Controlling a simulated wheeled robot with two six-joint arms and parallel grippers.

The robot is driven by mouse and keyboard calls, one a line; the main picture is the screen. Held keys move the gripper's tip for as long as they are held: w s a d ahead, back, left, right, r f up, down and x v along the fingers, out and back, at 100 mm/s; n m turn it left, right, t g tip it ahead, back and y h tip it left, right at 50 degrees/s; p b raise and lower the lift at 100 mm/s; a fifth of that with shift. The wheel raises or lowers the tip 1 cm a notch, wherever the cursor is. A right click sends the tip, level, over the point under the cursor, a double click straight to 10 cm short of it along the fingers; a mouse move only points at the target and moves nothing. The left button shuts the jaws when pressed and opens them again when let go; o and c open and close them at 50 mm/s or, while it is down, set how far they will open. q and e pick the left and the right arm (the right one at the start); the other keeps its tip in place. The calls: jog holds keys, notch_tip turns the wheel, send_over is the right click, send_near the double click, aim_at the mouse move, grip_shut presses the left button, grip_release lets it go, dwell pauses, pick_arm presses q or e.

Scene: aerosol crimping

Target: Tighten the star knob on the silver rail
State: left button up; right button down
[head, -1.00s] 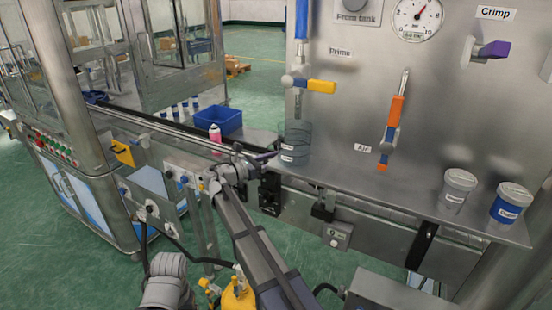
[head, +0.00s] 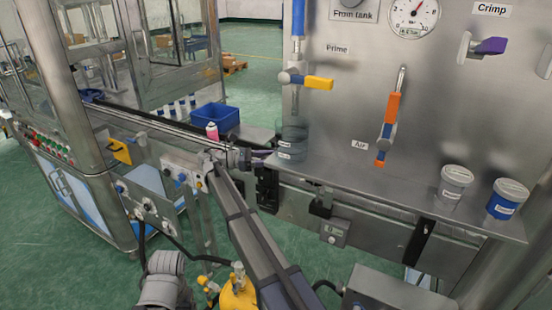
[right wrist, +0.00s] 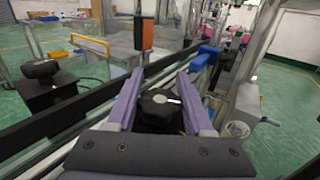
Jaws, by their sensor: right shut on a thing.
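In the right wrist view a black knob (right wrist: 160,108) with a pale mark on top sits between the two purple fingers of my right gripper (right wrist: 161,80). The fingers are shut on its sides. The silver rail (right wrist: 58,156) runs diagonally by it, partly hidden by the gripper. In the head view my right gripper (head: 262,156) is at the conveyor, left of the steel panel's shelf; the knob is hidden there by the gripper and wrist. The rail (head: 155,123) runs back to the left. My left gripper is not in view.
Another black knob (right wrist: 40,68) stands on a black block at left in the wrist view. A pink-capped can (head: 212,131) and a blue bin (head: 216,117) are beyond my wrist. A clear container (head: 292,140) stands close right of the gripper. Labelled tubs (head: 453,187) stand on the shelf.

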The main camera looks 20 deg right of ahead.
jog(key=shift+c, duration=1.4)
grip_release()
